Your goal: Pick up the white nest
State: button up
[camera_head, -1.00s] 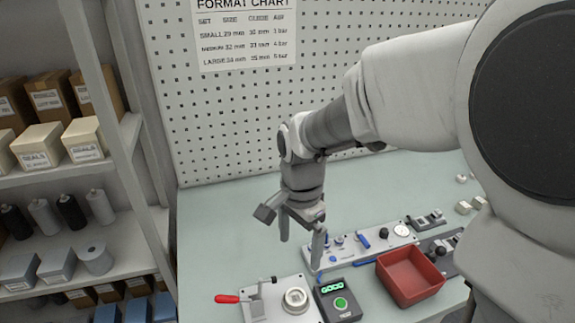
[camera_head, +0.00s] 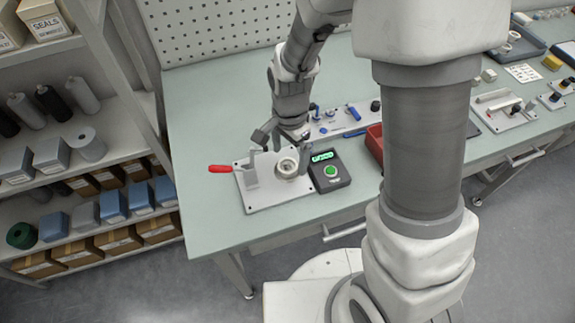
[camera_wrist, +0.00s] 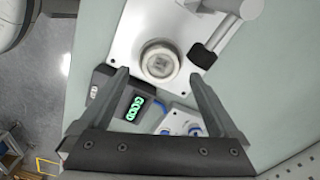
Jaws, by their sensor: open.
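The white nest (camera_head: 287,167) is a round ring-like part seated on a light metal plate (camera_head: 262,200) on the bench. In the wrist view the nest (camera_wrist: 160,60) shows from above, with a greyish recessed centre. My gripper (camera_head: 280,146) is open and empty, just behind and above the nest in the head view. In the wrist view the fingers of my gripper (camera_wrist: 158,80) are spread wide, with the nest lying between and just beyond the tips. I cannot tell the exact height of the tips above it.
A toggle clamp with a red handle (camera_head: 221,169) stands on the plate left of the nest. A dark control box (camera_head: 329,172) with a green button and lit display sits close at its right. A red bin (camera_head: 374,143) is farther right, partly hidden by my arm.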

aim_at(288, 168)
jog(key=shift+f, duration=1.2)
grip_shut()
jog(key=shift+r, duration=0.15)
